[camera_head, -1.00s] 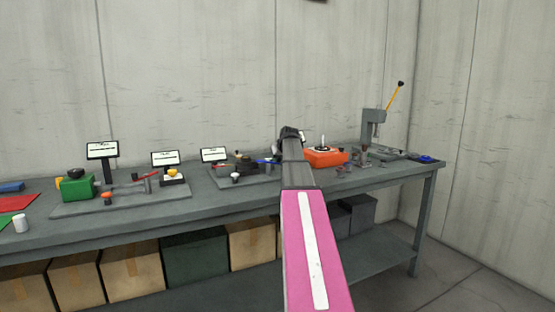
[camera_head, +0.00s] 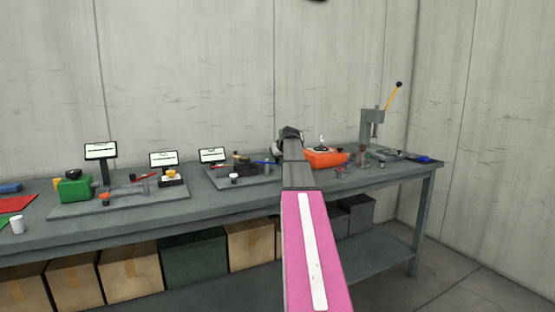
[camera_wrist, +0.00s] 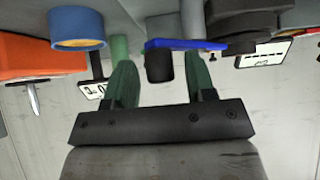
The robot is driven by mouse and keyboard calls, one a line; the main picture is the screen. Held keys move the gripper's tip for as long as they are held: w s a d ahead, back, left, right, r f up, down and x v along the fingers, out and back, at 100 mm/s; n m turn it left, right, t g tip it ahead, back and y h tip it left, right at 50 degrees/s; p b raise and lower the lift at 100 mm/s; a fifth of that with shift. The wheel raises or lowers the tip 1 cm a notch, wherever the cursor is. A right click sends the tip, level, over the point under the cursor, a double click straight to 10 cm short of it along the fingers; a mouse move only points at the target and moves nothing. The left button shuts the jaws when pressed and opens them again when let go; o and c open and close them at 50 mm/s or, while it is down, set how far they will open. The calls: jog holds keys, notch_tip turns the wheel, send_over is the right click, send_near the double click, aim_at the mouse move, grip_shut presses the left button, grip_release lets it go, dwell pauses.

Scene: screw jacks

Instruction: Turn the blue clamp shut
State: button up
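The blue clamp's lever (camera_wrist: 192,44) runs across the upper middle of the wrist view, with a black knob (camera_wrist: 160,67) at its left end. My gripper (camera_wrist: 160,60) is open, with one green finger on each side of the knob and gaps visible on both sides in the picture. I cannot tell how deep the knob sits between the fingers. In the head view a small part of the blue lever (camera_head: 264,162) shows left of my arm, on the grey clamp plate (camera_head: 240,182). My fingers are hidden there behind the arm.
An orange box (camera_head: 326,158) stands just right of my arm. A blue-rimmed cylinder (camera_wrist: 77,28) is near the left finger in the wrist view. A small display (camera_head: 212,155) stands behind the clamp. A press (camera_head: 370,128) is at the bench's right end.

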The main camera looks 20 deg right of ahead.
jog(key=shift+s, duration=0.1)
jog(key=v, duration=1)
jog(key=shift+s+r, duration=0.2)
jog(key=shift+r, duration=0.05)
